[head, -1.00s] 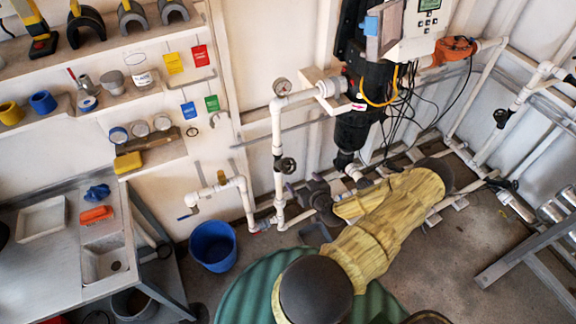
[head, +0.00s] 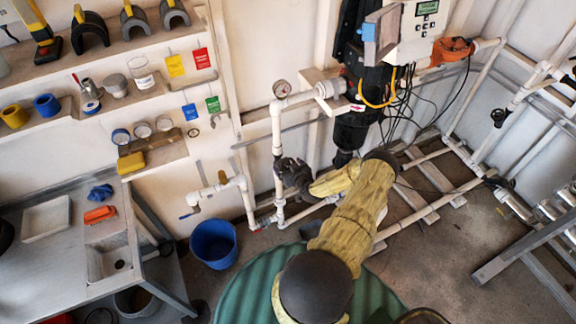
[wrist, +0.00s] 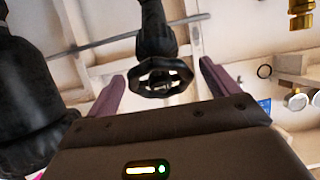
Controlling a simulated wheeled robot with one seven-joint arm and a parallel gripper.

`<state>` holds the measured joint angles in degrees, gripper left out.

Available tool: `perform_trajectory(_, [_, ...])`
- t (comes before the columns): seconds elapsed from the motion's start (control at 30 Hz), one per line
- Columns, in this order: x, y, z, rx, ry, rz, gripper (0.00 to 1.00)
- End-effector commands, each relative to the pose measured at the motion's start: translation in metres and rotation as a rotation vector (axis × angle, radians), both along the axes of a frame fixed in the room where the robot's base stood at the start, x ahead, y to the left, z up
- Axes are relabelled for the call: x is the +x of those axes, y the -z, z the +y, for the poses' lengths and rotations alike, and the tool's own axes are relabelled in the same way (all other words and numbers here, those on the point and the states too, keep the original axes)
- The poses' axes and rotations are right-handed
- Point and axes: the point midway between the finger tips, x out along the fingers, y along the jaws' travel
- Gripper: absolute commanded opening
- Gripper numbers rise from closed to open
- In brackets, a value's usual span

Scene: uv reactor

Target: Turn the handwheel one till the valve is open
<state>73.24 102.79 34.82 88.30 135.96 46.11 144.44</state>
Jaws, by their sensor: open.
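A black handwheel (wrist: 158,78) on a dark valve body (wrist: 155,28) shows in the wrist view, in the gap between my fingers. My gripper (wrist: 162,72) is open, with one purple finger on each side of the wheel. The wheel appears beyond or level with the fingertips; I cannot tell whether they touch it. In the head view my gripper (head: 292,174) is at the white vertical pipe (head: 277,130) and hides most of this handwheel.
A large black cylinder (wrist: 32,100) fills the left of the wrist view, close by. A second black handwheel (head: 501,116) is on the right-hand pipes. A blue bucket (head: 213,243) stands on the floor left of the pipe. A green ribbed surface (head: 250,290) lies below my arm.

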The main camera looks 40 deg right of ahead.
Motion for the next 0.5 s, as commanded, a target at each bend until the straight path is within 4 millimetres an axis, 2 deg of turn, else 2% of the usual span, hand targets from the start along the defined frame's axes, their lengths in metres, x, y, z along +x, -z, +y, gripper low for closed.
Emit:
perform_trajectory(0.37, [0.0047,0.0016,-0.0013,-0.001,0.0,-0.001,0.87])
perform_trajectory(0.5, [0.0046,0.0015,-0.0012,-0.001,0.0,-0.001,0.6])
